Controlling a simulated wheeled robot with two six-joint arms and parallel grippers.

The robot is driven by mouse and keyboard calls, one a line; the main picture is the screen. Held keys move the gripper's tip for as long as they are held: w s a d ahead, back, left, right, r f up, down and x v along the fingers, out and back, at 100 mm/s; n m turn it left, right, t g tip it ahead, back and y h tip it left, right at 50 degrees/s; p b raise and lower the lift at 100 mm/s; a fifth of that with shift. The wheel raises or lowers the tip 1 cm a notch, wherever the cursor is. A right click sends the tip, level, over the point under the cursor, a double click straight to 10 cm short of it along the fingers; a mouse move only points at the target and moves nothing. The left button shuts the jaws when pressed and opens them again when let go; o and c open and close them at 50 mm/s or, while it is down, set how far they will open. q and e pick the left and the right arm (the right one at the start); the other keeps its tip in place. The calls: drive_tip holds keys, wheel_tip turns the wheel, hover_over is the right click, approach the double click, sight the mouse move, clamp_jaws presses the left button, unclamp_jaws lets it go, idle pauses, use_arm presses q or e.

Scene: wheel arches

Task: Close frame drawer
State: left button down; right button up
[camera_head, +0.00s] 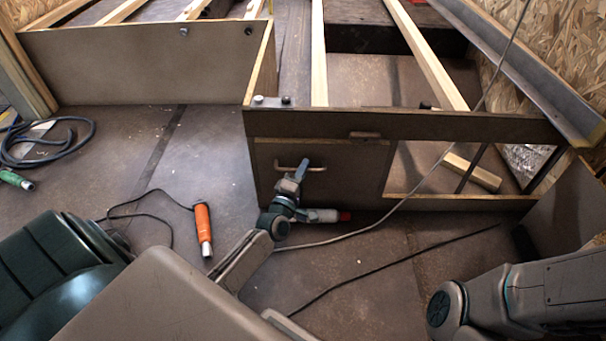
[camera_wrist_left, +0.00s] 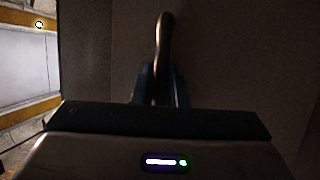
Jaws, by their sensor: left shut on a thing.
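The frame drawer has a flat dark brown front panel (camera_head: 350,175) in the left part of the frame's front. A pale bar handle (camera_head: 284,168) is fixed on it. In the left wrist view the handle (camera_wrist_left: 164,45) stands between the two dark fingers, with the brown panel (camera_wrist_left: 235,60) behind. I cannot tell how far the drawer stands out from the frame. My right arm enters at the lower right, and its gripper is out of view.
The wooden frame's top rail (camera_head: 450,125) runs above the drawer, with an open bay to the right holding a loose wood block (camera_head: 472,172). An orange-handled tool (camera_head: 203,228) and black cables (camera_head: 50,140) lie on the floor.

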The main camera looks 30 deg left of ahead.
use_arm(q)
drive_tip(key=shift+w+a, duration=0.55)
drive_tip(key=shift+w, duration=0.35)
drive_tip(key=c, duration=1.7)
unclamp_jaws()
drive_tip(key=p+v, duration=0.2)
drive_tip(key=v, duration=0.9)
drive_tip(key=shift+r, duration=0.1)
